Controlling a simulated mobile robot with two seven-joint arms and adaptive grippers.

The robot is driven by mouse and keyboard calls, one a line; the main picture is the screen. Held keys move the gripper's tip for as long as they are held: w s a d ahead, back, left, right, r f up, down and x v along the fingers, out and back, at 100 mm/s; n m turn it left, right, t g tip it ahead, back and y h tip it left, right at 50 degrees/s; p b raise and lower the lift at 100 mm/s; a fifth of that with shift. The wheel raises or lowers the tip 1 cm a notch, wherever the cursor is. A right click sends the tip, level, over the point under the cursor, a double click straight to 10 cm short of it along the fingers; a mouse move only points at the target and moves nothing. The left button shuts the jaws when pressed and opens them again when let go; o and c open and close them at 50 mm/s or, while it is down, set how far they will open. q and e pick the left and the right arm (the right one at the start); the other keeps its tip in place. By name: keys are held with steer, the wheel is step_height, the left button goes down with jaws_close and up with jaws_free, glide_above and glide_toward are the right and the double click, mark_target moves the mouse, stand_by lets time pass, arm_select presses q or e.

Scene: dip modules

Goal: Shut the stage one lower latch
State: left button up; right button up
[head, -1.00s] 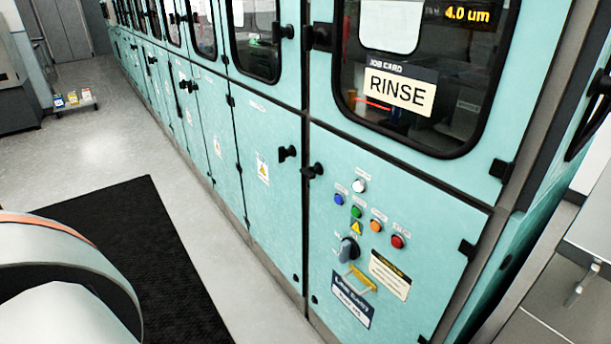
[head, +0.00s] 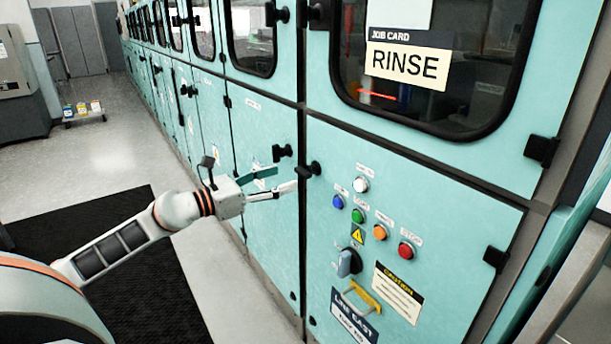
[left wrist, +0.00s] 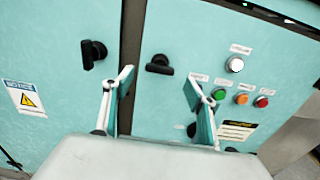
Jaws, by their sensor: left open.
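Two small black turn latches sit on either side of the dark seam between lower teal panels. The right latch (head: 314,169) is on the panel with the buttons and also shows in the left wrist view (left wrist: 159,66), where its handle lies roughly level. The left latch (head: 281,153) is on the neighbouring panel; its handle looks roughly upright in the left wrist view (left wrist: 90,54). My left gripper (head: 286,178) is open and empty in front of the seam. Its fingers (left wrist: 157,82) straddle the space just below the right latch; contact is unclear. No stage number is legible.
Colored buttons (head: 358,215), a rotary switch (head: 349,262) and a yellow handle (head: 364,294) are on the right panel. A window with a RINSE card (head: 405,66) is above. A black mat (head: 180,290) lies on the floor; a low cart (head: 84,114) stands far left.

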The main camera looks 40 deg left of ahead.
mark_target(299, 172)
arm_select(q)
steer(key=x, duration=0.5)
steer(key=shift+r+p, duration=0.2)
steer(key=shift+p, duration=0.1)
steer(key=shift+x, duration=1.3)
steer(key=shift+f, duration=0.2)
steer(key=c, duration=1.1)
